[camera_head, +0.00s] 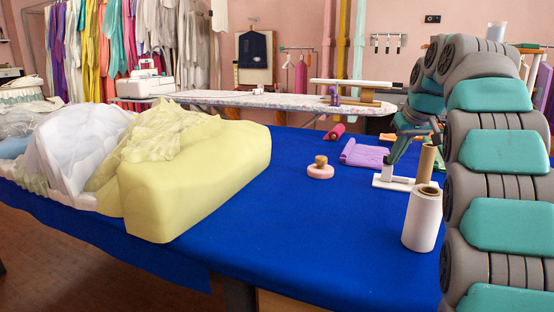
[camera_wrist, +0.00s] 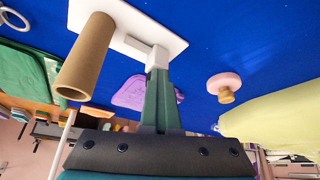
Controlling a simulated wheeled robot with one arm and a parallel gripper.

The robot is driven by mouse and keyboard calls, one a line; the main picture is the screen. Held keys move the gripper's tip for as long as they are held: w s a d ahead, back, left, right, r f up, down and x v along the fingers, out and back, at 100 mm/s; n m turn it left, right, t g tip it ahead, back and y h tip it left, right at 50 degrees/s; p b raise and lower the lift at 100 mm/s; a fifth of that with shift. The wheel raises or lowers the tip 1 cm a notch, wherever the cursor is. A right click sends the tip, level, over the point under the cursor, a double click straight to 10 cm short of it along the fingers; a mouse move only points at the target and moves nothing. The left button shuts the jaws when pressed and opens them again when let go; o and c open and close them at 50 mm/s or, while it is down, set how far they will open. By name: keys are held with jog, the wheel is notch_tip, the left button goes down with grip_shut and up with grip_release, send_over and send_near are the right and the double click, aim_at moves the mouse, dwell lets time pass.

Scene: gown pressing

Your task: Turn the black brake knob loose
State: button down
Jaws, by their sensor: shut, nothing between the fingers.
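A white stand (camera_head: 405,183) with an upright brown cardboard tube (camera_head: 427,162) is on the blue table; the wrist view shows its white base (camera_wrist: 135,25) and tube (camera_wrist: 88,55). A small white block (camera_wrist: 157,56) rises from the base beside the tube. My gripper (camera_head: 391,161) points down at this block. In the wrist view its green fingers (camera_wrist: 160,78) are together with nothing between them, tips at or very near the block; contact cannot be told. I cannot make out the black brake knob in either view; the fingers may hide it.
A white roll (camera_head: 422,220) stands in front of the stand. A pink disc with a wooden knob (camera_head: 320,170) and purple folded cloth (camera_head: 364,154) lie left of and behind it. A large yellow form (camera_head: 195,185) fills the table's left. Bare blue table (camera_head: 310,225) lies between.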

jog(key=shift+r, duration=0.1)
jog(key=shift+d, duration=0.35)
jog(key=shift+w+d, duration=0.1)
jog(key=shift+d, duration=0.1)
dwell(0.4)
jog(key=shift+s, duration=0.4)
jog(key=shift+d+r+p, duration=0.1)
jog(key=shift+r+p, duration=1.4)
jog(key=shift+r, duration=1.4)
